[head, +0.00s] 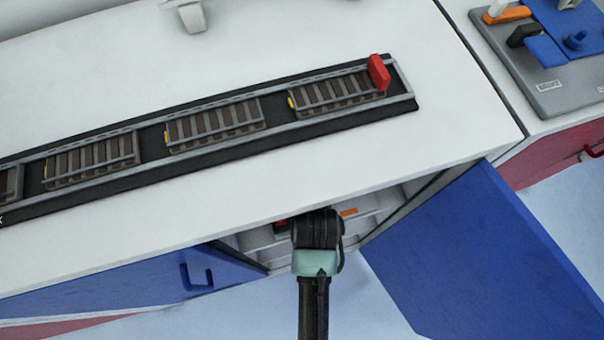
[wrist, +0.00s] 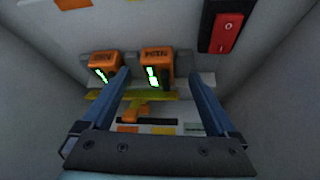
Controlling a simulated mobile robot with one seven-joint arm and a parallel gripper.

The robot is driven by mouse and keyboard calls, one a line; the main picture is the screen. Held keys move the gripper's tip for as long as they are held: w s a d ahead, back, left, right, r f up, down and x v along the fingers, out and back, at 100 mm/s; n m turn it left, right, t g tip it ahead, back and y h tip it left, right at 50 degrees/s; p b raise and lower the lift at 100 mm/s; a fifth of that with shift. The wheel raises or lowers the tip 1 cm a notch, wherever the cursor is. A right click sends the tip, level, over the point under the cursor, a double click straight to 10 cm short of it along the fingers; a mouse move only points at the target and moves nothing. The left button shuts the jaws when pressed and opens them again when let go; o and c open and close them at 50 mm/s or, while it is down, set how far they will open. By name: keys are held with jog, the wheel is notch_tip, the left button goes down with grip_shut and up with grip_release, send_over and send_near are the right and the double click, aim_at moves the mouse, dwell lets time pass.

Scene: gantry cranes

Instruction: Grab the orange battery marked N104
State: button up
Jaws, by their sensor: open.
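In the wrist view, two orange batteries with lit green displays sit side by side at the back of a compartment. The left battery (wrist: 102,60) is beyond my left finger. The right battery (wrist: 155,54) appears between my fingertips. Both carry small dark markings on top, too blurred to read surely, so I cannot tell which is N104. My gripper (wrist: 156,74) is open, its two blue fingers spread on either side of the right battery, with nothing held. I cannot tell if they touch it. In the head view the gripper is hidden inside the cabinet under the white top.
A red rocker switch (wrist: 227,33) on a black plate is at the upper right. Pale walls close in on both sides. A yellow ledge and an orange piece (wrist: 134,108) lie below the batteries. Open blue doors (head: 480,250) flank my arm; a track (head: 215,122) lies on the white top.

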jog(key=w, duration=0.3)
jog(key=shift+a+f, duration=0.2)
jog(key=shift+f, duration=0.15)
jog(key=shift+w+f, duration=0.15)
grip_shut()
